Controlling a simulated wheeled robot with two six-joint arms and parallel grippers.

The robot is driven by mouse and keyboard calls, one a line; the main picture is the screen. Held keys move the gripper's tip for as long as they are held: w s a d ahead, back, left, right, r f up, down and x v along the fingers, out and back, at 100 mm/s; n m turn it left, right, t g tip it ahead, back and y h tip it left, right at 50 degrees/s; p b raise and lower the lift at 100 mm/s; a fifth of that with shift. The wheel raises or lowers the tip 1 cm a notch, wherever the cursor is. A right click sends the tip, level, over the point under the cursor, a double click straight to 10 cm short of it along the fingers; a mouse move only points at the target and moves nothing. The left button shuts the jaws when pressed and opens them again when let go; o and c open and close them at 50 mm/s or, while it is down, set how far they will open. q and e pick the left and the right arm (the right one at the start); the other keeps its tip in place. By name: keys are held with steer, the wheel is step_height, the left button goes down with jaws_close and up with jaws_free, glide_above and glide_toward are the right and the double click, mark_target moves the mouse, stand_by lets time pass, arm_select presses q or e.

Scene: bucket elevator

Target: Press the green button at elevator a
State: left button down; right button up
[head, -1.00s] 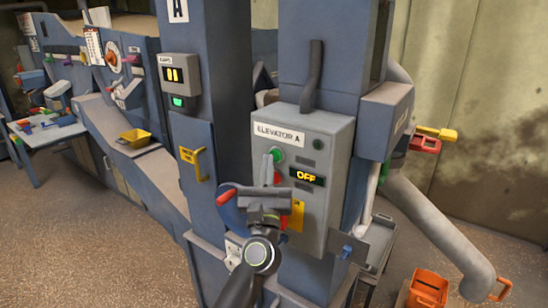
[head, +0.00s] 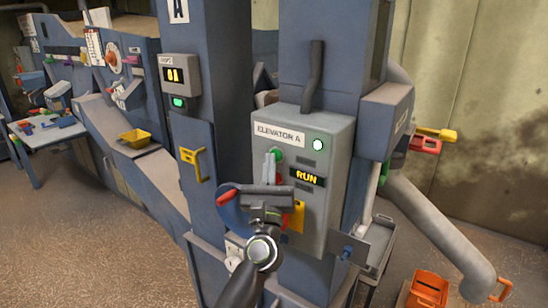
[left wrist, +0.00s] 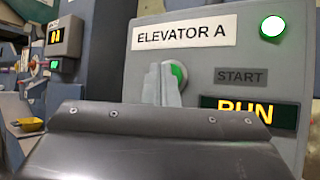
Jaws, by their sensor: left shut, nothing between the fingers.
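The grey control box (head: 334,150) carries the label ELEVATOR A (head: 280,134). Its green button (head: 277,155) sits below the label and also shows in the left wrist view (left wrist: 180,72), partly hidden by my fingers. My left gripper (head: 269,158) is shut and empty, its fingertips at the green button; I cannot tell whether they touch it. The tips also show in the left wrist view (left wrist: 161,70). The display (head: 307,177) reads RUN, and the round lamp (head: 318,145) is lit. A red button (head: 279,178) is partly hidden behind my left gripper. My right gripper is not in view.
A blue post with a smaller panel (head: 179,80) stands left of the box. A yellow handle (head: 193,163) sticks out from that post. A grey pipe (head: 435,225) slopes down at the right, near an orange bucket (head: 428,287). Open floor lies at lower left.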

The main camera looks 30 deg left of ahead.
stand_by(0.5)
arm_select(q)
steer(key=shift+s, duration=0.8)
steer(key=shift+p, duration=0.3)
steer(key=s+p, duration=0.1)
steer(key=s, duration=0.4)
steer(key=shift+a, duration=0.2)
